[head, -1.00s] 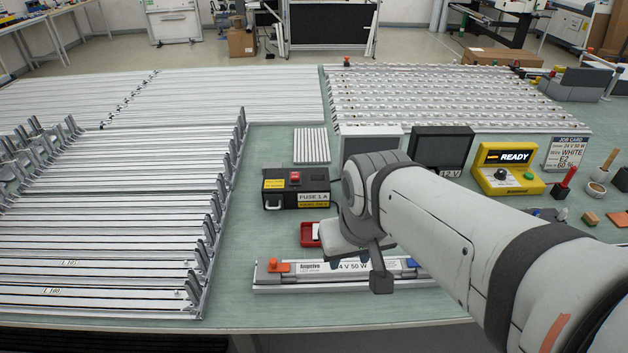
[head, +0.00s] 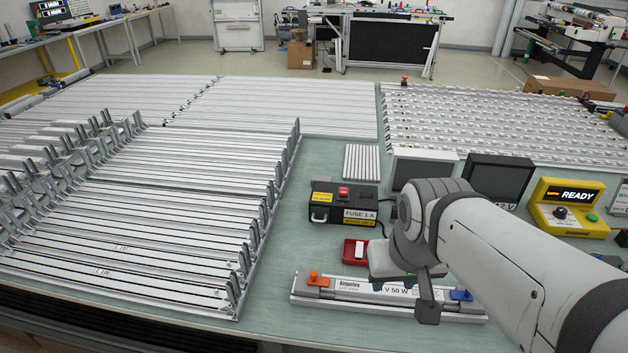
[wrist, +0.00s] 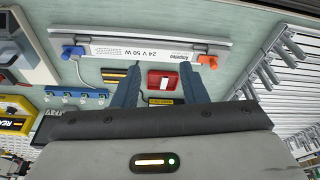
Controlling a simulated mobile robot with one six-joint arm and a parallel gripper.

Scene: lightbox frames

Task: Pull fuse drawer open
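The fuse box (head: 326,195) is a black box with a red button on top, a "FUSE 1 A" label and a yellow label on its front. A light handle loop sits at its front left; I see no clear gap of an open drawer. My gripper is right of and nearer than the box, above the lamp strip, not touching the box. In the wrist view my gripper (wrist: 160,75) is open and empty, its two blue-grey fingers apart.
A small red tray (head: 349,257) lies in front of the box. The lamp strip (head: 345,302), with orange and blue end clamps, lies at the near edge. Stacked rails (head: 170,220) fill the left. A yellow READY tester (head: 568,222) stands right. Bare green table lies left of the tray.

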